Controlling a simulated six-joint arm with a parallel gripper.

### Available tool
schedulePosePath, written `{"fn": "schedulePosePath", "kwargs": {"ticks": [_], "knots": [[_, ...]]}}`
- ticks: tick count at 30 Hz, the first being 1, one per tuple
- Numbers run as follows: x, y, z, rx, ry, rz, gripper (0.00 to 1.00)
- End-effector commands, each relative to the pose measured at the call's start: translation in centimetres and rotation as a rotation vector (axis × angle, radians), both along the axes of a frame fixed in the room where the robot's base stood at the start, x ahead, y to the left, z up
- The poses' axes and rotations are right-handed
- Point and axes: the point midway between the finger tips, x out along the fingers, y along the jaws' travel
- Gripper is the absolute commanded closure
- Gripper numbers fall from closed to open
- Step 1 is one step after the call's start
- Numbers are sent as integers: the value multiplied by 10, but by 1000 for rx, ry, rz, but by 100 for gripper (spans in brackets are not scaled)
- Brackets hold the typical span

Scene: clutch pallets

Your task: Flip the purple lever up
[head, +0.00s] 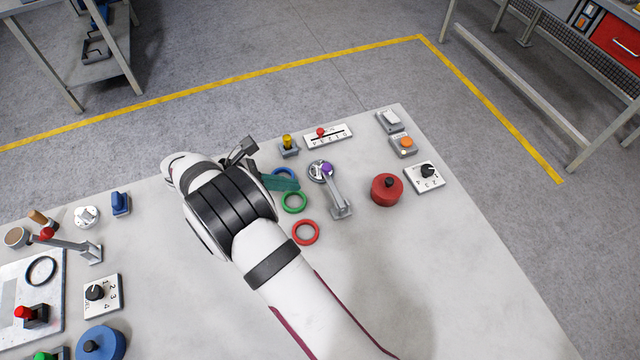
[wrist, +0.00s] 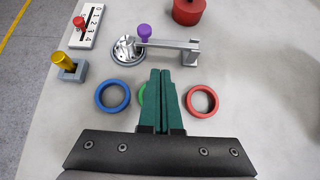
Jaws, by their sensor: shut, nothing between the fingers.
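The purple lever has a purple knob (head: 327,168) on a grey metal arm that lies low, running to a bracket (head: 341,211) at its near end. In the wrist view the purple knob (wrist: 145,32) is at the end of the arm by a round metal plate (wrist: 127,50), and the bracket (wrist: 190,53) is to the right. My gripper (head: 296,184) is left of the lever in the head view. Its two teal fingers (wrist: 160,73) are shut together and empty, tips just short of the lever arm in the picture; I cannot tell their height.
Blue (wrist: 112,96), green (head: 294,202) and red (head: 306,232) rings lie around my fingers. A yellow-knobbed switch (head: 288,146), a red-knobbed slider (head: 328,136) and a red round knob (head: 386,190) stand near the lever. The tabletop right of the red ring is clear.

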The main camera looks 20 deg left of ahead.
Motion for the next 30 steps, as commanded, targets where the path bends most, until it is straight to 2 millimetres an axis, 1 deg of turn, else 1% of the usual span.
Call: {"fn": "schedulePosePath", "kwargs": {"ticks": [4, 12, 16, 21, 30], "knots": [[9, -10, -10, -2, 1, -3, 100], [38, -40, -44, -1, 1, -4, 100], [48, -50, -55, 0, 1, -4, 100], [54, -55, -62, 3, 0, -3, 100], [55, -56, -62, 3, 0, -3, 100]]}}
